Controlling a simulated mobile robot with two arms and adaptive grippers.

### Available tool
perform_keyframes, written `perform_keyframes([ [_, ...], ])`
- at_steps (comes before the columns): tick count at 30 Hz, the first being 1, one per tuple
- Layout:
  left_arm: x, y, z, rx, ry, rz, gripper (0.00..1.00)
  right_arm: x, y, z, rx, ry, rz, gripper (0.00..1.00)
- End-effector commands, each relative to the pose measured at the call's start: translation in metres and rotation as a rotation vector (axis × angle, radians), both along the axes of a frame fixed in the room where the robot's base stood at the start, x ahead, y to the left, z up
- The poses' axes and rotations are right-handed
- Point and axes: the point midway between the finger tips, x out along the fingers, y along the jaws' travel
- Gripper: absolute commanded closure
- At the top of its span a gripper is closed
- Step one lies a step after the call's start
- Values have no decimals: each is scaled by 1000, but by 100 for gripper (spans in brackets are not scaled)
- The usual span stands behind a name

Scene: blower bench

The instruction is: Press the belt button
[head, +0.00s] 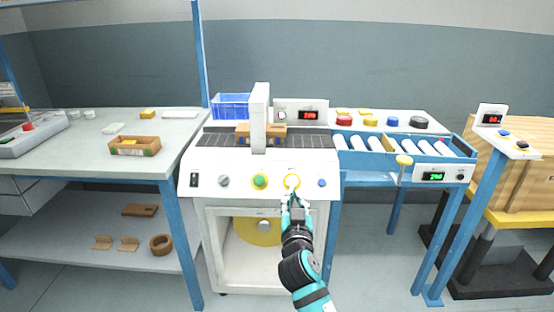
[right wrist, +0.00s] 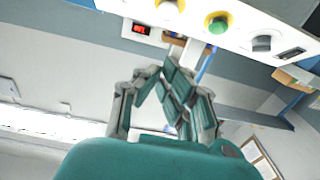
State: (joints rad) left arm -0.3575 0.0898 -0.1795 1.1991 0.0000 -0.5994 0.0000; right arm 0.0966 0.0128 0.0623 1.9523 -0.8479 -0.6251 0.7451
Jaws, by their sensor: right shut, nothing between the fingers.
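The white machine's front panel (head: 240,188) carries a row of controls. A white button with a yellow ring (head: 292,181) is right of a green button with a yellow ring (head: 260,181); a small blue button (head: 322,183) is at the far right. No readable label shows which is the belt button. My right gripper (head: 292,198) is shut and empty, just below the white button in the head view; I cannot tell whether it touches. The right wrist view shows the gripper (right wrist: 172,68) below the panel, the white button (right wrist: 169,9) and green button (right wrist: 217,24). My left gripper is out of view.
A grey knob (head: 223,181) and black switch (head: 194,180) are left on the panel. A dark belt (head: 215,139) on top carries a brown box (head: 276,135) under a white arch (head: 260,115). A roller conveyor (head: 345,160) continues right. A table (head: 80,160) stands left.

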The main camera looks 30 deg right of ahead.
Motion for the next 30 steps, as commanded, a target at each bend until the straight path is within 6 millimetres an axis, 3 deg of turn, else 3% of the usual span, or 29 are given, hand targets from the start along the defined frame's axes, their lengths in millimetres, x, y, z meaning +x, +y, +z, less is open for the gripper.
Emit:
perform_keyframes([
  [1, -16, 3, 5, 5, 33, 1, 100, -2, -4, 3, 3, 17, -14, 100],
  [5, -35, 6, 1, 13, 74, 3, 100, -5, -9, -2, 7, 33, -31, 100],
  [17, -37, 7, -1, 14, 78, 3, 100, -3, -10, -4, 7, 34, -33, 100],
  [23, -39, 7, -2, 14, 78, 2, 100, 18, -23, -2, 4, 33, -34, 100],
  [30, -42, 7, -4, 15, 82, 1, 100, 62, -51, -2, 4, 34, -35, 100],
])
